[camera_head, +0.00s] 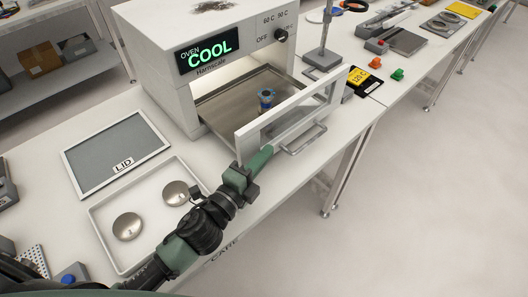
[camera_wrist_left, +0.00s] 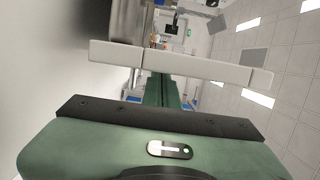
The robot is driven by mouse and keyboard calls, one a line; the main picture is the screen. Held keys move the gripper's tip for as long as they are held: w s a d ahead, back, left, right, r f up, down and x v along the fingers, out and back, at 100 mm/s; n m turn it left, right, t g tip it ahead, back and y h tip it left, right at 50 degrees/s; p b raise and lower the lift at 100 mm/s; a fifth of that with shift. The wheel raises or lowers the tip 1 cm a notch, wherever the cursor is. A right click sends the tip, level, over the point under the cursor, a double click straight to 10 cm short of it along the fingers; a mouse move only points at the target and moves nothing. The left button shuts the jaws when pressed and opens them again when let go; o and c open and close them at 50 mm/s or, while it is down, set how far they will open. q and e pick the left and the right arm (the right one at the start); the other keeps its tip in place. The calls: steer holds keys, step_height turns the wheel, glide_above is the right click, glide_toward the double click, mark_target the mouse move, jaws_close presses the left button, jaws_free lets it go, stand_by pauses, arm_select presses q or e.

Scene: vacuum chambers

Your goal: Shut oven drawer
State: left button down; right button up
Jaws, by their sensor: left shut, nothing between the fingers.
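The white oven (camera_head: 215,60) stands on the bench with its display reading COOL. Its drawer (camera_head: 228,105) is pulled out, with a metal tray floor and a small blue and grey part (camera_head: 266,97) on it. The drawer's white front (camera_head: 243,147) has a window and a metal handle (camera_head: 303,139). My left gripper (camera_head: 263,154) is shut and empty, its tip close to the lower left of the drawer front; I cannot tell if they touch. In the left wrist view, the shut green fingers (camera_wrist_left: 160,91) point past a pale bar (camera_wrist_left: 180,63), which appears to be the drawer front. My right gripper is out of view.
A shallow white tray (camera_head: 97,213) with two round metal pieces lies left of my arm, below a framed lid (camera_head: 118,152). A stand (camera_head: 323,55) and a yellow-labelled block (camera_head: 362,81) sit right of the oven. The bench's front edge runs beneath my arm.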

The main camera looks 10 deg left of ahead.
arm_select(q)
steer(key=shift+w+a, duration=0.25)
steer(key=shift+a, duration=0.1)
glide_above(216, 125)
steer(key=shift+s+d+b, duration=0.15)
steer(key=shift+d+b, duration=0.15)
steer(key=shift+b, duration=0.1)
steer(key=shift+a, duration=0.3)
steer(key=shift+w+r, duration=0.15)
steer(key=shift+w, duration=0.05)
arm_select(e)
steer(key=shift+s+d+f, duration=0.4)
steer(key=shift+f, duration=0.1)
